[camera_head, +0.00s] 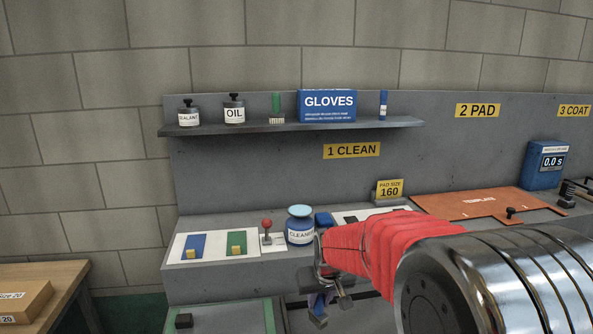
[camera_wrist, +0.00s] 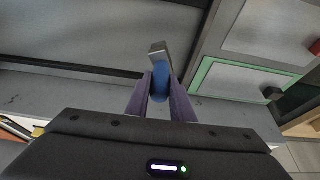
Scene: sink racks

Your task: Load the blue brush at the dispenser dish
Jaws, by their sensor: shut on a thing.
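In the wrist view my gripper (camera_wrist: 161,92) is shut on a blue-handled thing (camera_wrist: 160,80), which looks like the blue brush. Its grey block-shaped end (camera_wrist: 158,54) points away from the purple fingers. In the head view my gripper (camera_head: 320,300) hangs in front of the bench, low and to the right of the cleaner dispenser. The arm's red sleeve hides part of the bench. The cleaner dispenser (camera_head: 301,235), a blue jar with a white label and a pale blue dish on top (camera_head: 300,211), stands upright on the bench. The held thing is apart from the dish.
A white board with blue (camera_head: 193,242) and green (camera_head: 236,240) patches lies left of the dispenser, beside a red-knobbed lever (camera_head: 267,226). A shelf (camera_head: 365,124) holds bottles and a gloves box (camera_head: 327,105). An orange template (camera_head: 480,203) lies right. Drawer fronts are below the bench.

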